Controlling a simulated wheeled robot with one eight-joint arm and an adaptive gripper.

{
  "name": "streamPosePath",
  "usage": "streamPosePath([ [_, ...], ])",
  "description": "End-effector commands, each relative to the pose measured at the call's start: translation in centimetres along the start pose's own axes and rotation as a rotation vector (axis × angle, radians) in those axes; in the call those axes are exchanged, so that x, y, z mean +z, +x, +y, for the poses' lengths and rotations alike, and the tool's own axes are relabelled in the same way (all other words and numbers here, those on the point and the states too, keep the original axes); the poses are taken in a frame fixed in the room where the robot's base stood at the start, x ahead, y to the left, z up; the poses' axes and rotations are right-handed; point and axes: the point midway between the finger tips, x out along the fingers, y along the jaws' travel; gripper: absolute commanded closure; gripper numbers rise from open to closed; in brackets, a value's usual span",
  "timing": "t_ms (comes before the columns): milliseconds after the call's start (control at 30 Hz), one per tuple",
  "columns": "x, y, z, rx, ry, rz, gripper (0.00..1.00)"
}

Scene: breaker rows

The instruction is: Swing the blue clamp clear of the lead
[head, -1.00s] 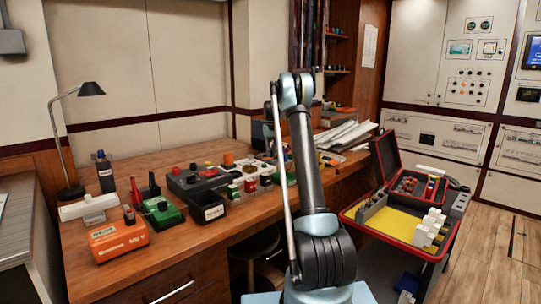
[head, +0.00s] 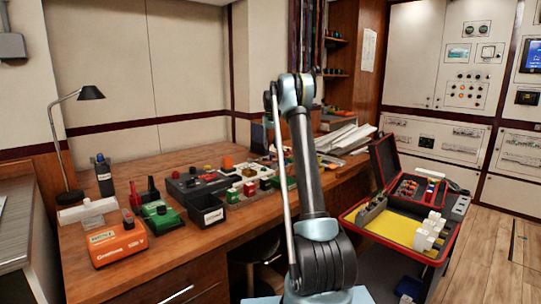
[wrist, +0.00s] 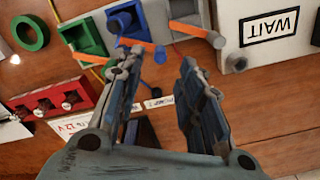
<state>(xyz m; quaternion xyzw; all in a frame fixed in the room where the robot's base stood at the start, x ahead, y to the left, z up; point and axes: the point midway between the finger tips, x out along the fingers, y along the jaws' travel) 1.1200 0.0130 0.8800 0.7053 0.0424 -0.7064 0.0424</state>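In the wrist view, the blue clamp shows as a blue block (wrist: 124,20) with an orange bar (wrist: 138,43) reaching right to a blue knob (wrist: 160,54). My gripper (wrist: 161,62) is open, with one finger on each side of the blue knob. I cannot tell whether either finger touches it. A thin yellow lead (wrist: 84,58) shows left of the blue block, and its path under the clamps is partly hidden. In the head view, my arm hides the gripper and the clamp cannot be made out.
A green block (wrist: 84,36) stands left of the blue one; a grey block (wrist: 186,10) with an orange bar stands right. A white WAIT box (wrist: 257,25) and a red terminal block (wrist: 55,104) are close by. The bench (head: 165,255) is bare along its front.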

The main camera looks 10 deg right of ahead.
Motion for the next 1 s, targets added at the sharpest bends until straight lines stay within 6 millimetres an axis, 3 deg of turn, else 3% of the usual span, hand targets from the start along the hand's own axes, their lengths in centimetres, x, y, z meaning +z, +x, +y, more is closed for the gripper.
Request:
streamPosePath([
  [100,0.0,-2.2,0.0,0.0,0.0,0.0,0.66],
  [300,0.0,-4.4,0.0,0.0,0.0,0.0,0.66],
  [800,0.1,-5.2,0.0,0.0,0.0,0.0,0.66],
  [1000,2.5,-6.9,-0.2,0.001,0.004,0.007,0.66],
])
